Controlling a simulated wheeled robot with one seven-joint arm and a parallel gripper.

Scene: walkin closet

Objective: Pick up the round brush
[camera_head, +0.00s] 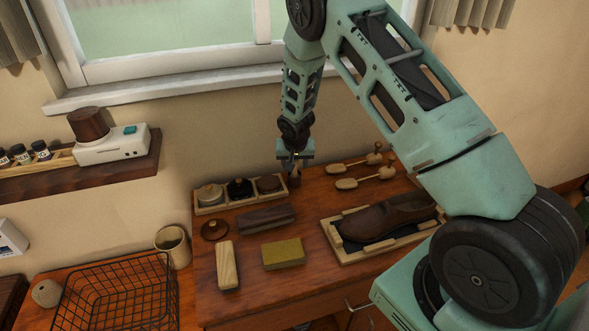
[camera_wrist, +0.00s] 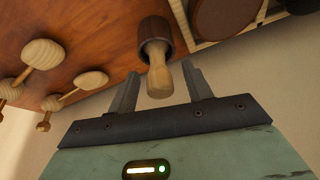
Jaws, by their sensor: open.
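A pale wooden handle with a rounded end (camera_wrist: 158,72) stands in a dark brown round cup (camera_wrist: 156,32) in the wrist view. It looks like the round brush's handle; any bristles are hidden in the cup. My gripper (camera_wrist: 160,73) is open, with one finger on each side of the handle and a visible gap at both. In the head view my gripper (camera_head: 294,161) points down over the back of the wooden table, and the cup (camera_head: 294,181) shows just below it, with the handle mostly hidden.
A tray with round tins (camera_head: 239,190) stands close on the left. A brown shoe in a tray (camera_head: 388,222), a dark block (camera_head: 266,218), a yellow block (camera_head: 283,254) and a brown knobbed disc (camera_head: 215,229) are nearer the front.

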